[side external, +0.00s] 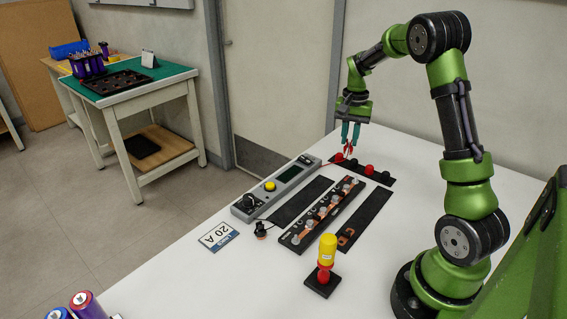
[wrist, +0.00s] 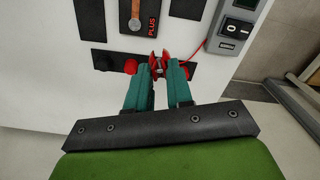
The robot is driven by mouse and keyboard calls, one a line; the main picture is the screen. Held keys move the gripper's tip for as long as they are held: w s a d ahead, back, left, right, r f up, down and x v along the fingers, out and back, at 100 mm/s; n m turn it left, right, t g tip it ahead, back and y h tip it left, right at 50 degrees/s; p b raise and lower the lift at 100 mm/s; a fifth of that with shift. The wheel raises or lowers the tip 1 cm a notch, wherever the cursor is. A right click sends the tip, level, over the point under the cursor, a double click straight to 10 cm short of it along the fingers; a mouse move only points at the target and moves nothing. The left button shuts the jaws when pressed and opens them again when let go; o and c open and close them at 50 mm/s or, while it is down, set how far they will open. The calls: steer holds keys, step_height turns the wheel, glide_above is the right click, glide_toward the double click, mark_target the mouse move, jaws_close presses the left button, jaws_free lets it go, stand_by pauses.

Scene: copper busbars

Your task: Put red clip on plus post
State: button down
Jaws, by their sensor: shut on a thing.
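My gripper (side external: 350,138) has teal fingers and is shut on the red clip (side external: 348,151). In the wrist view the red clip (wrist: 159,66) sits between the fingertips (wrist: 161,72), with a silvery middle. A thin red lead (wrist: 197,58) runs from its side. The clip is over or close above the black strip with red knobs; the exact gap cannot be told. The word PLUS (wrist: 152,23) shows in red on a black bar with a copper piece (wrist: 135,12), ahead of the clip.
The black strip (side external: 381,180) carries red knobs (side external: 369,170). A grey console (side external: 264,193) has a yellow button. A black block (side external: 312,222) holds several metal posts. A yellow-and-red tool (side external: 326,251) stands in front. A 20 A card (side external: 218,236) lies at left. The right of the white table is fairly clear.

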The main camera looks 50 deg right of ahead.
steer(key=s+a, duration=0.2)
steer(key=s, duration=0.2)
steer(key=shift+s+d+f, duration=0.1)
steer(key=shift+s+f, duration=0.05)
steer(key=shift+f, duration=1.55)
steer(key=shift+s+f, duration=0.15)
steer(key=shift+f, duration=1.55)
steer(key=shift+f, duration=0.1)
steer(key=c, duration=0.9)
jaws_free()
steer(key=shift+r, duration=2.95)
